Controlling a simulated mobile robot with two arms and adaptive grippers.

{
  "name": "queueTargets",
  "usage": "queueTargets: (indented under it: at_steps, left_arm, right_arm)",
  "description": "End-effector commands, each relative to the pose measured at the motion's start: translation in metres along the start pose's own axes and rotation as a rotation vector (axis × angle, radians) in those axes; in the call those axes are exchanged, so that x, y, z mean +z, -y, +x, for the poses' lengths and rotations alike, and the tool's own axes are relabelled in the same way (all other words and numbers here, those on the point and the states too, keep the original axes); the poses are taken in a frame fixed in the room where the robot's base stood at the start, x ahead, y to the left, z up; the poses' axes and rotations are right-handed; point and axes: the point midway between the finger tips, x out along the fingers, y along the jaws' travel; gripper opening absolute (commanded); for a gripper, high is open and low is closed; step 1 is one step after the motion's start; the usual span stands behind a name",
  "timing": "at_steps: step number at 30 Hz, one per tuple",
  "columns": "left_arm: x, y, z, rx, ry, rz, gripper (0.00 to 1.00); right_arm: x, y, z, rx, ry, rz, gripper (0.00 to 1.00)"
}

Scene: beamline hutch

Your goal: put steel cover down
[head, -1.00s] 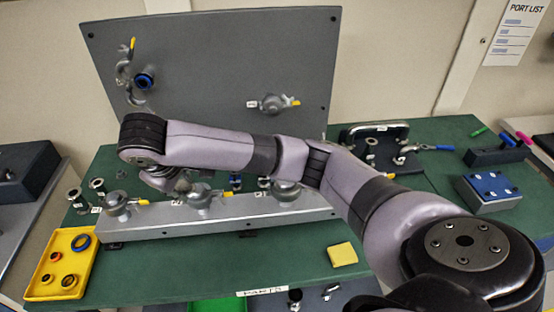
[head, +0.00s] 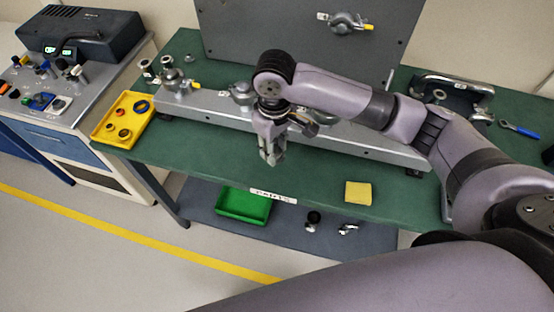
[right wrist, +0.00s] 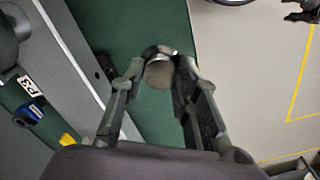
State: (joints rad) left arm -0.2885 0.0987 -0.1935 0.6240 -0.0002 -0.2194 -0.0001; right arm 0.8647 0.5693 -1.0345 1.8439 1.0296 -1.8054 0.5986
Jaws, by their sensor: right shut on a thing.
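My right gripper (head: 272,158) points down over the green bench top, in front of the long metal rail. In the right wrist view my right gripper (right wrist: 158,80) is shut on a small round grey steel cover (right wrist: 158,73), held between the fingertips. My left gripper is not in view.
The metal rail (head: 205,108) with clamped fittings runs behind the gripper. A yellow tray (head: 111,134) with rings is at left, and a yellow block (head: 358,193) lies at the front right. A green bin (head: 243,206) stands on the lower shelf.

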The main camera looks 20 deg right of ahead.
Motion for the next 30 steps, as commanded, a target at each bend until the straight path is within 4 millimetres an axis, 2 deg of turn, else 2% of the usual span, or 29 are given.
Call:
queueTargets:
  at_steps: [4,10,18,30]
  left_arm:
    - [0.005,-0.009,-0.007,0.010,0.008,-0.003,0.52]
    - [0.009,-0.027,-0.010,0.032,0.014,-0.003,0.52]
    - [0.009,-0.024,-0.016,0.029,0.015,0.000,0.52]
    - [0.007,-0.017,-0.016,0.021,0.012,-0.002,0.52]
  right_arm:
    - [0.001,0.000,0.030,0.000,0.003,0.000,0.00]
    - [0.000,0.000,0.050,0.000,0.001,-0.001,0.00]
    - [0.000,0.000,0.086,0.000,0.001,-0.002,0.00]
    - [0.000,0.000,0.093,0.000,-0.001,-0.002,0.00]
